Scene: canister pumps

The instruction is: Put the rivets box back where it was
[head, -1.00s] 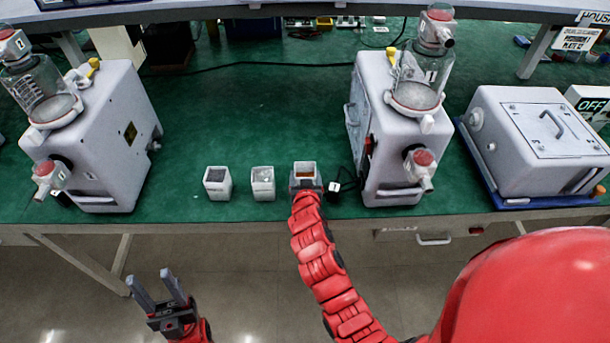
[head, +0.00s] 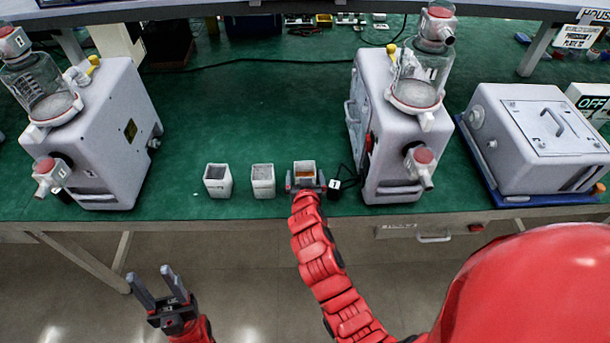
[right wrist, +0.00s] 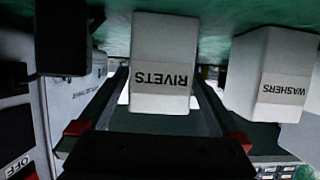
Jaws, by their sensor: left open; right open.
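The white rivets box (head: 305,168) stands upright on the green bench top, at the right end of a row of small boxes, with orange-brown contents. In the right wrist view its RIVETS label (right wrist: 161,79) appears upside down. My right gripper (head: 306,186) is open at the front of the box, one finger on each side, spread clear of its walls. My left gripper (head: 170,287) is open and empty, low in front of the bench.
The washers box (head: 263,181) and another small box (head: 218,180) stand to the left. A canister pump (head: 390,140) stands close on the right, with a black numbered tag (head: 335,184) between. Another pump (head: 92,140) is at the left. Bench space behind the boxes is clear.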

